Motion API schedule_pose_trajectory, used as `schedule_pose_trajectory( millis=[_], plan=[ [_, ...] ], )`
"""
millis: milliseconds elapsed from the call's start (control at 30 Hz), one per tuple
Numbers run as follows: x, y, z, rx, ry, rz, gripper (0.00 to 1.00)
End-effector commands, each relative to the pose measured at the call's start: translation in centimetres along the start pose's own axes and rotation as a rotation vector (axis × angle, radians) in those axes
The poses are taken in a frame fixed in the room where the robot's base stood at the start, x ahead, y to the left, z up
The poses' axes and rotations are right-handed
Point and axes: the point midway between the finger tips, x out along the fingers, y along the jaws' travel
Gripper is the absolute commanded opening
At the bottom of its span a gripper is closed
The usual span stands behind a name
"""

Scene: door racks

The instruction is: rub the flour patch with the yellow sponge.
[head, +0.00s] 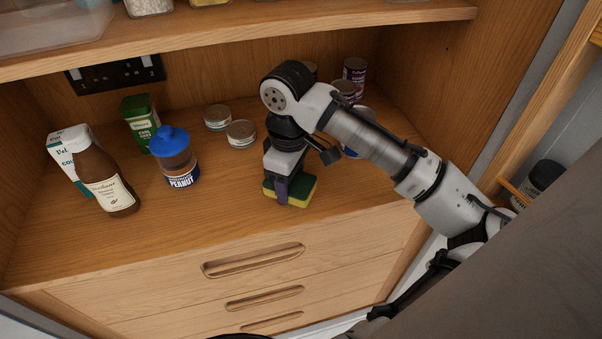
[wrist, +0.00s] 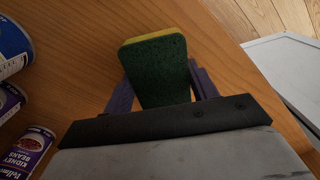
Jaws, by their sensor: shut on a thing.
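The yellow sponge (head: 299,191) has a dark green scouring side and sits at the wooden counter surface, right of the middle in the head view. My gripper (head: 283,186) points down and is shut on the sponge. In the wrist view the green face of the sponge (wrist: 157,70) shows between my two purple-grey fingers (wrist: 163,88), with a yellow edge at its far end. I cannot tell whether the sponge touches the counter. No flour patch can be made out in either view; my arm and the sponge hide part of the counter.
A brown bottle (head: 104,182), a peanut jar (head: 177,160), a green tin (head: 140,121) and a white box (head: 66,150) stand at left. Two low tins (head: 240,133) are behind. Cans (head: 354,75) stand behind my arm; a kidney bean can (wrist: 28,150) shows in the wrist view. The front counter is clear.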

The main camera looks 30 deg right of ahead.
Motion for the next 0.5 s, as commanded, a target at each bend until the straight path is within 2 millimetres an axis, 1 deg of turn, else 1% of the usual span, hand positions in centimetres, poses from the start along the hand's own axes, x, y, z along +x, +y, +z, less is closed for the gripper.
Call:
schedule_pose_trajectory(
  millis=[133, 367, 500],
  plan=[
    [-0.2, -0.8, -1.0, -0.003, 0.001, 0.0, 0.37],
    [-0.2, -1.3, -1.6, 0.001, -0.001, 0.001, 0.37],
    [-0.2, -1.9, -2.3, -0.001, -0.001, 0.001, 0.37]
  ],
)
